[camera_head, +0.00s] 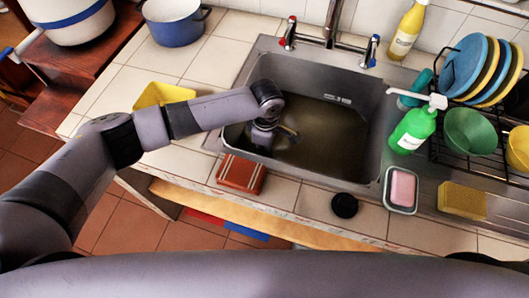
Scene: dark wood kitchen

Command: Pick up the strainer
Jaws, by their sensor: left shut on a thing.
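My left arm reaches in from the left over the counter, and my left gripper (277,134) points down into the left part of the metal sink (375,128). It is shut on a thin, small thing, taken to be the strainer (290,131), low in the sink basin. The wrist and fingers hide most of it, and its full shape is too small to tell. My right gripper is not in view.
A green soap bottle (412,130), a pink soap in its dish (402,188) and a dish rack with plates (465,70) stand right of the sink.

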